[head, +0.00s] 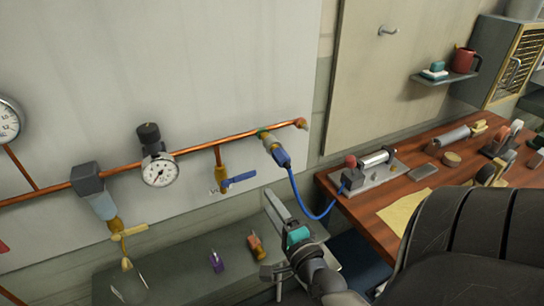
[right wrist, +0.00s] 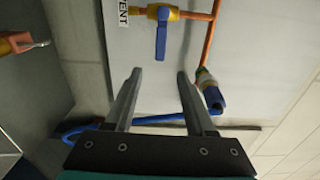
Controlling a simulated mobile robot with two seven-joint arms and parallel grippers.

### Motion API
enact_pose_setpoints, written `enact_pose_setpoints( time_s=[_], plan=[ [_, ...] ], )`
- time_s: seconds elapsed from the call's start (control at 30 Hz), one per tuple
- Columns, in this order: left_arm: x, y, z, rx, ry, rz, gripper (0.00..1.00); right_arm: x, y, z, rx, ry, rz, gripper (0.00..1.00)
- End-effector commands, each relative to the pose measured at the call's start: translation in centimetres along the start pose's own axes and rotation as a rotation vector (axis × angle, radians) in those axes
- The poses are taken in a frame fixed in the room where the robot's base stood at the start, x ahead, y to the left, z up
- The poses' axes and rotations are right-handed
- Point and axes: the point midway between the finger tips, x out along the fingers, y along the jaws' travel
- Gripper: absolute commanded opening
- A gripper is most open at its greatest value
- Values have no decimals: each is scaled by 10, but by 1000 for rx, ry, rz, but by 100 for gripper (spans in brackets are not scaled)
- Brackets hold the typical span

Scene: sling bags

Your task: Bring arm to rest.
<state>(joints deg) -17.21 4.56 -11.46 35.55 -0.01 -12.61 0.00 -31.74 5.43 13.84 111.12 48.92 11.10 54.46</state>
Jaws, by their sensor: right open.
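My right gripper (head: 272,198) is in the lower middle of the head view, in front of the wall panel's lower edge. Its two fingers are apart with nothing between them, and they also show in the right wrist view (right wrist: 159,74). In the head view a blue hose connector (head: 280,154) sits on the copper pipe's fitting above the gripper. The blue hose (head: 306,208) hangs from it and runs to a device (head: 368,172) on the desk. In the right wrist view the connector (right wrist: 213,98) is right of the fingers, and the hose passes behind them. My left gripper is out of view.
A blue-handled valve (head: 238,180) and a pressure gauge (head: 159,171) are on the pipe. A grey bench (head: 190,250) below holds a purple item (head: 216,261) and an orange-handled tool (head: 256,246). A wooden desk (head: 440,150) and a dark chair (head: 470,230) stand right.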

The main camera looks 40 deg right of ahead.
Motion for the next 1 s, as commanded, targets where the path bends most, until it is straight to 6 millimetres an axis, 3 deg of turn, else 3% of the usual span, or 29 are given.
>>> enact_pose_setpoints(
  time_s=[0.33, 0.47, 0.57, 0.77, 0.87, 1.0],
  plan=[
    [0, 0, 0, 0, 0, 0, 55, 0, 2, 0, -2, -1, 3, 55],
    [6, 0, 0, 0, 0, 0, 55, -1, 30, 6, -57, -18, 53, 55],
    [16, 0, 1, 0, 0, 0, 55, -7, 84, 17, -173, -61, 149, 55],
    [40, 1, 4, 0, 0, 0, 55, -45, 228, 49, -519, -251, 404, 55],
    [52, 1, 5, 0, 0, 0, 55, -78, 297, 62, -700, -387, 522, 55],
    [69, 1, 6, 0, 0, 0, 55, -137, 385, 74, -957, -620, 663, 55]
  ],
)
